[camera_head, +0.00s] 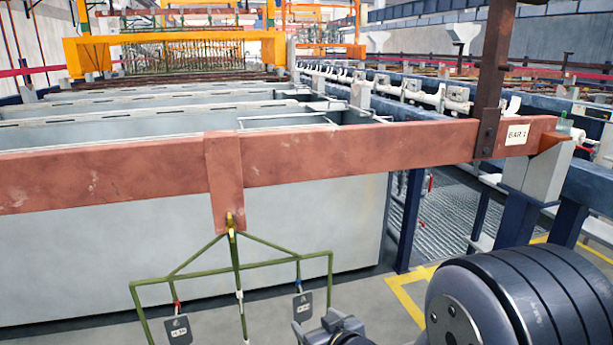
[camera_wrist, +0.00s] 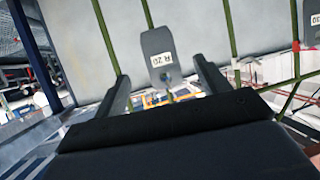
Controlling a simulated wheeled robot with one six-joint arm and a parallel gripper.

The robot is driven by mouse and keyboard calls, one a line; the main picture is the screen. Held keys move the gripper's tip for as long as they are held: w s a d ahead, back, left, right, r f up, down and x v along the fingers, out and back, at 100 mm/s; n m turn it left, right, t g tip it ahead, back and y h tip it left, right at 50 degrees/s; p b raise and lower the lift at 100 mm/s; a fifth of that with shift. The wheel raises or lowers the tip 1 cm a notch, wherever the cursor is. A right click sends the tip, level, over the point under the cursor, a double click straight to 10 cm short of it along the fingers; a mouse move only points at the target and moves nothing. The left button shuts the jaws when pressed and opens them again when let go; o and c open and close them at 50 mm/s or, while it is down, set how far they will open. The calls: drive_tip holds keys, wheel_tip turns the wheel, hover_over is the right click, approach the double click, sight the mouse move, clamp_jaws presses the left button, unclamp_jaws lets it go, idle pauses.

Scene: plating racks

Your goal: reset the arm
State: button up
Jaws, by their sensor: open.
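My gripper (camera_wrist: 161,70) is open in the wrist view, its two dark fingers spread apart. A grey tag (camera_wrist: 157,45) with a white label shows between and beyond the fingertips. I cannot tell how far it is from them, and nothing shows clamped. In the head view, part of my wrist shows at the bottom centre, and the fingertips cannot be made out. A green rack (camera_head: 278,263) hangs from a reddish-brown bar (camera_head: 330,155) just beyond. It carries a left tag (camera_head: 178,331) and a right tag (camera_head: 303,306), close to my wrist.
The bar, with a "BAR 1" label (camera_head: 516,135), crosses the view and rests on a support (camera_head: 535,170) at right. Grey tanks (camera_head: 150,255) stand behind the rack. Yellow floor lines (camera_head: 408,300) and some open floor show at the lower right.

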sight(303, 310)
drive_tip(key=b+x, duration=0.1)
drive_tip(key=x, duration=0.8)
drive_tip(key=shift+r, duration=0.1)
drive_tip(key=shift+s+d+r, duration=0.1)
drive_tip(key=shift+s+r, duration=0.05)
